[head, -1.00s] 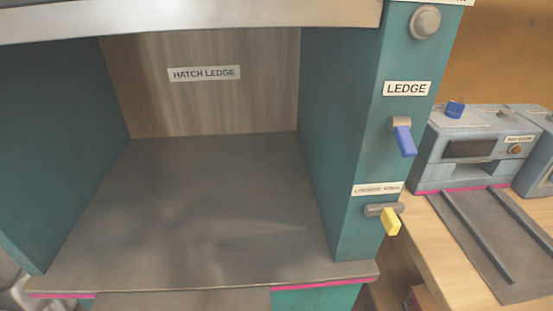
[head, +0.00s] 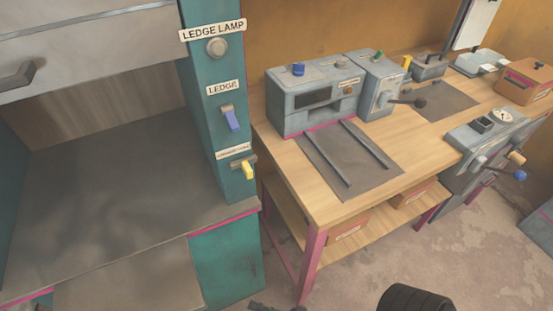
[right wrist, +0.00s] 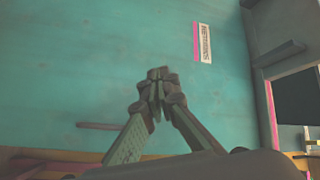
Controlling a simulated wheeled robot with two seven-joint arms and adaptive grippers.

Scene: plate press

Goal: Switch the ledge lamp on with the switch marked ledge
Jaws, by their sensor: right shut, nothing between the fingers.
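The ledge lamp (head: 217,47) is a round grey dome on the teal post, under a "LEDGE LAMP" label; it looks unlit. The switch marked ledge (head: 231,118) has a blue lever hanging down from a grey mount, below the "LEDGE" label (head: 223,88). My right gripper (head: 260,305) only just shows at the bottom edge in the head view, well below the switch and apart from it. In the right wrist view its fingers (right wrist: 157,76) are shut and empty, in front of a teal panel (right wrist: 110,60). My left gripper is not in view.
A yellow-lever switch (head: 247,171) sits below the ledge switch; its label is hard to read. The hatch ledge (head: 110,180) is bare at the left. A wooden bench (head: 300,180) with grey machines (head: 318,95) stands at the right.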

